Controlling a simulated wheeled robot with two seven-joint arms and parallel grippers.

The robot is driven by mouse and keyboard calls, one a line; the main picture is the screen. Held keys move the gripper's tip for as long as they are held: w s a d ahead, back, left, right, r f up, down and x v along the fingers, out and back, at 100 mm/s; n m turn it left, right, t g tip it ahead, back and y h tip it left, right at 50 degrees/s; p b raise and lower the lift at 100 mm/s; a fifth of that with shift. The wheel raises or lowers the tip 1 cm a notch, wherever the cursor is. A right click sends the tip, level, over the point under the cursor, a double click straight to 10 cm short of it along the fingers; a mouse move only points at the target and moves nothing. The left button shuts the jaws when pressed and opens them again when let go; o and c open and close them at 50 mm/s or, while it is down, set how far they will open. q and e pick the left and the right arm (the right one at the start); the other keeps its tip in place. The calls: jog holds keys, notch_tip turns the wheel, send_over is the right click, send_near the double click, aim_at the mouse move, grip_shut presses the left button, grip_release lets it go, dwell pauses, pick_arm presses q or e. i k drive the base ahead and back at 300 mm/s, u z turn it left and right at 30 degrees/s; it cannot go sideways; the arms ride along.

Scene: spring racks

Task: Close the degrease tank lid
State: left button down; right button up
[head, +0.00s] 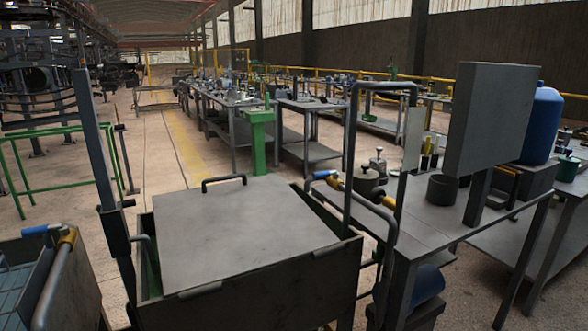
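The degrease tank (250,306) is a dark open-topped box at the bottom middle of the head view. Its lid (240,235) is a flat grey plate lying across most of the top. A dark bar handle (223,181) stands on the lid's far edge, and hinge-like tabs (200,290) show along its near edge. A narrow dark gap shows between the lid's left edge and the tank's left wall. The far rim is hidden by the lid, so I cannot tell whether the far edge touches it. Neither gripper is in view.
A dark post (97,140) stands at the tank's left, and a bent pipe frame (350,140) at its right. A bin with a blue-and-yellow handle (50,234) is at lower left. A metal workbench (420,215) with pots and a panel (490,120) is right.

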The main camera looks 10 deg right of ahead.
aim_at(206, 234)
jog(key=z, duration=0.05)
jog(key=i, duration=0.9)
jog(key=u, duration=0.4)
